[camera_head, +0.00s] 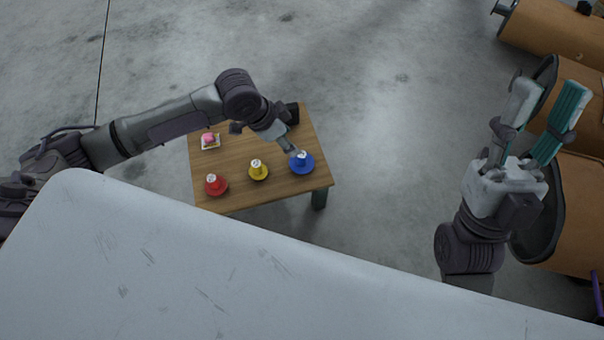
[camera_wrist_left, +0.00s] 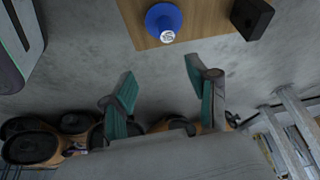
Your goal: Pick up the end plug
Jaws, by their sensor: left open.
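Three end plugs, each a flanged cone with a white marked top, stand on a small wooden table (camera_head: 232,165). The red plug (camera_head: 213,188) is at left, the yellow plug (camera_head: 260,174) in the middle and the blue plug (camera_head: 308,165) at right. My left gripper (camera_head: 287,145) is just beside the blue plug, partly overlapping it in the head view. In the left wrist view, its fingers (camera_wrist_left: 160,88) are spread with nothing between them. The blue plug (camera_wrist_left: 158,14) lies beyond the fingertips there. My right gripper (camera_head: 548,95) is open and empty at far right.
A pink item (camera_head: 208,139) on a small pale tray and a black box (camera_head: 291,112) share the table. Bare concrete floor surrounds the table.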

